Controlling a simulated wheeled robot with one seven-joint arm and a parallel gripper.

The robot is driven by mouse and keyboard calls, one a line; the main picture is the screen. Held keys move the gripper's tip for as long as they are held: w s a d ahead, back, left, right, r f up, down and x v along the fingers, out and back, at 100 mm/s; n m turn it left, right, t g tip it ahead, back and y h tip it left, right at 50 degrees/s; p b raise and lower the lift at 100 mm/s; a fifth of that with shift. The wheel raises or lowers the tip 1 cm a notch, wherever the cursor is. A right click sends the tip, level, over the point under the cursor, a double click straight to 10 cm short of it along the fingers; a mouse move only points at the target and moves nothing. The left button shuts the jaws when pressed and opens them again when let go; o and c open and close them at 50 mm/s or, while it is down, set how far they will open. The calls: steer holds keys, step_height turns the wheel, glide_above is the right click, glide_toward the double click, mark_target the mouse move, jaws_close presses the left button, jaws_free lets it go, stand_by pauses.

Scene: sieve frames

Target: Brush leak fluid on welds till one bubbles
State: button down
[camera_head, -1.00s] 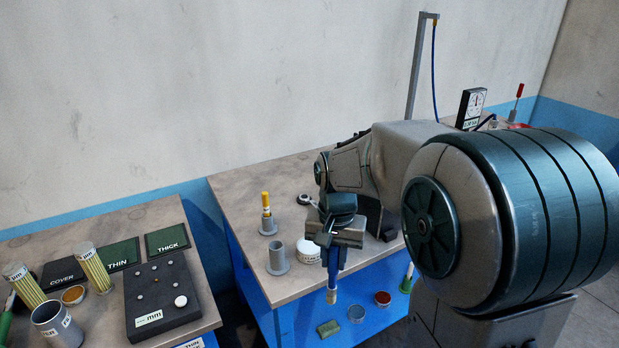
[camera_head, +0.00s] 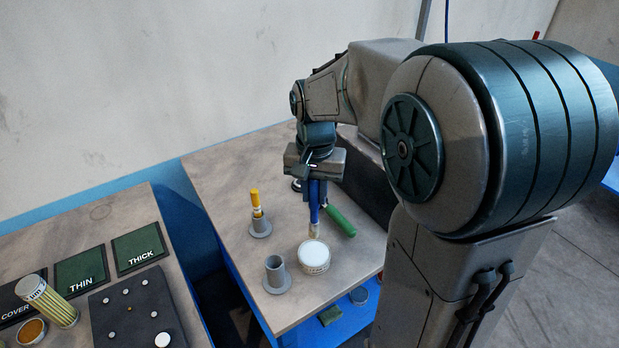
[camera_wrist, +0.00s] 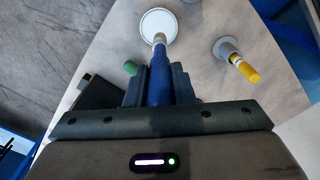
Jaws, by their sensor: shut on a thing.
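My gripper (camera_head: 314,190) is shut on a blue-handled brush (camera_head: 315,213), held upright with its pale bristle end down. The brush also shows between the fingers in the wrist view (camera_wrist: 160,80). Its tip is at the near edge of a white round pot (camera_wrist: 158,22), which stands on the table in the head view (camera_head: 314,256). I cannot tell whether the tip touches the pot. No weld shows clearly.
A grey empty holder (camera_head: 275,274) and a holder with a yellow marker (camera_head: 257,212) stand left of the pot. A second table at left bears THICK and THIN plates (camera_head: 139,247) and a dark stud board (camera_head: 130,312).

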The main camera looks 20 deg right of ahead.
mark_target(315, 209)
steer(key=shift+s+f+b, duration=0.15)
steer(key=shift+f+b, duration=0.25)
steer(key=shift+f, duration=0.05)
steer(key=shift+f+b, duration=1.9)
steer(key=shift+f, duration=0.6)
steer(key=shift+f+b, duration=0.35)
steer(key=shift+f, duration=0.2)
steer(key=shift+r+p, duration=2.8)
steer(key=shift+r, duration=0.8)
steer(key=shift+d+f, duration=0.1)
